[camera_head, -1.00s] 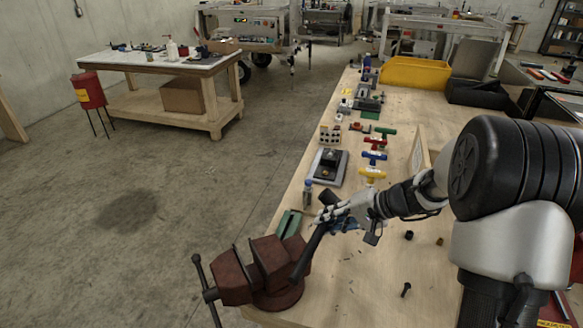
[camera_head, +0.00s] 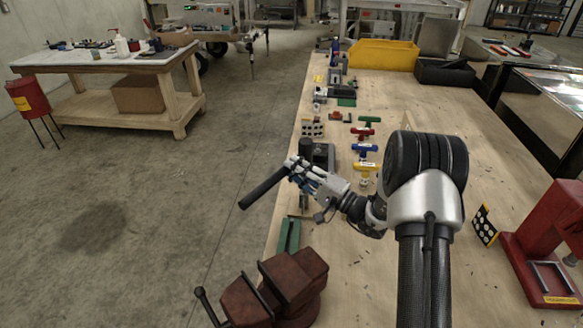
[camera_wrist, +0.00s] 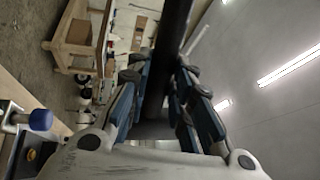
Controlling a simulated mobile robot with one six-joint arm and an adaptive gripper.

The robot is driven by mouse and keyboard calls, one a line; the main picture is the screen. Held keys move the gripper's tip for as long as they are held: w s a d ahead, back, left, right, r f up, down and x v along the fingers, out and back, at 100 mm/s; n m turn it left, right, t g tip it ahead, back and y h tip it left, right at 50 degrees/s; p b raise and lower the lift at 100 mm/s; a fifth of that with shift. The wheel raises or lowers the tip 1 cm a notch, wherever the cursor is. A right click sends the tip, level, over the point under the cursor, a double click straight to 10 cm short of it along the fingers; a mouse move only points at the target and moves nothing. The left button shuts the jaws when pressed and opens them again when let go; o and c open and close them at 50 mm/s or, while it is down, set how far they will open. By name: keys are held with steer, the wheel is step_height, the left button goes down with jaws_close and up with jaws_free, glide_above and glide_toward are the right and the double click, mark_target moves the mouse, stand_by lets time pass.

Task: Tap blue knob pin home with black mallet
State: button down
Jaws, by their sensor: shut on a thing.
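My gripper (camera_head: 298,170) is shut on the black mallet (camera_head: 262,188), above the left edge of the workbench. A thick black bar of the mallet points down and left from the fingers, over the floor side. In the wrist view the black mallet (camera_wrist: 171,45) runs up between the blue-grey finger pads. A blue knob (camera_wrist: 40,119) on a metal stem shows at the lower left of the wrist view, apart from the mallet. It looks like the knob pin; its seating depth cannot be seen. A dark fixture (camera_head: 323,156) stands behind my gripper, partly hidden.
A rusty red vise (camera_head: 290,280) stands at the bench's near left corner, beside a green block (camera_head: 289,235). Coloured T-handles, including a yellow one (camera_head: 365,167), line the bench beyond my wrist. A red press-like stand (camera_head: 545,240) is at right.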

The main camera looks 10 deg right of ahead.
steer(key=shift+d+f+b, duration=0.1)
steer(key=shift+b, duration=0.45)
step_height(320, 180, down, 5)
steer(key=b, duration=0.4)
steer(key=shift+b, duration=0.3)
step_height(320, 180, down, 4)
steer(key=b, duration=0.3)
steer(key=shift+s+f+b, duration=0.15)
steer(key=shift+f+b, duration=0.1)
steer(key=shift+b, duration=0.05)
